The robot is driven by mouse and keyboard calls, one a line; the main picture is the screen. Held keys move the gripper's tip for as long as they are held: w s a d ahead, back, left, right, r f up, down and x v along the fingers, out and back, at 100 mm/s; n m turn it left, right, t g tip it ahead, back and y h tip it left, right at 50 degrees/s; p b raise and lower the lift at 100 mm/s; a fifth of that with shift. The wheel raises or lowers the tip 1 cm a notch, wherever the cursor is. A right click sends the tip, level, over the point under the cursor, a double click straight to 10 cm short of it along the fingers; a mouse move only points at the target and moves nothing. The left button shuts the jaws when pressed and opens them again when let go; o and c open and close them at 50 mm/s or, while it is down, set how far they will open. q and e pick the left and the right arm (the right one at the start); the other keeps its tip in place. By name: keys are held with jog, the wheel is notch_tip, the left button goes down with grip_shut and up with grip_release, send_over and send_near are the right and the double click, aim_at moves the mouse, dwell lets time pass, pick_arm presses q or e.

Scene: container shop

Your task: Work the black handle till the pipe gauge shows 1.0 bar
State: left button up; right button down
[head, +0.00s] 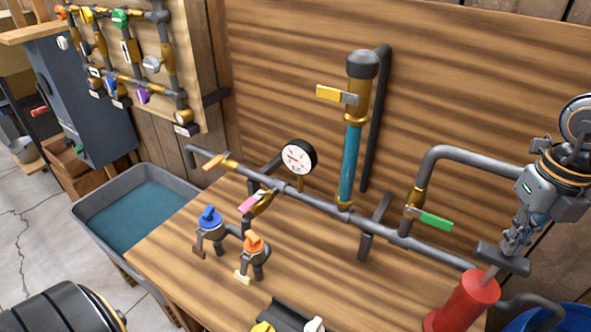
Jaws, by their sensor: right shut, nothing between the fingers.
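The black handle (503,259) is a dark crossbar on a rod above a red pump cylinder (468,301) at the lower right. My right gripper (509,247) is shut and empty, its fingertips right at the crossbar from above. I cannot tell whether they touch it. The pipe gauge (299,157) is a round white dial with a black rim on the grey pipe. Its needle and numbers are too small to read. My left gripper is not in view.
The pipe run (330,208) carries green (436,221), pink (250,203), orange (215,162) and yellow (329,94) levers, plus a blue-filled tube (350,165). Blue (210,216) and orange (254,243) taps stand on the wooden bench (180,255). A water trough (84,211) is left; a blue bin (560,316) is lower right.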

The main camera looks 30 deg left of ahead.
aim_at(502, 262)
dwell(0.8)
jog(key=shift+s+f+b, duration=0.1)
jog(key=shift+f+b, duration=1.95)
jog(key=shift+f, duration=0.5)
jog(key=shift+s+f+b, duration=0.2)
jog(key=shift+f+b, duration=0.25)
jog(key=shift+f, duration=0.1)
jog(key=shift+r+p, duration=0.5)
jog(key=shift+r, duration=0.1)
jog(key=r+p, duration=0.1)
jog(key=r, duration=0.1)
jog(key=w+r+p, duration=0.1)
jog(key=r, duration=0.1)
jog(key=shift+r, duration=0.1)
jog(key=shift+s, duration=0.1)
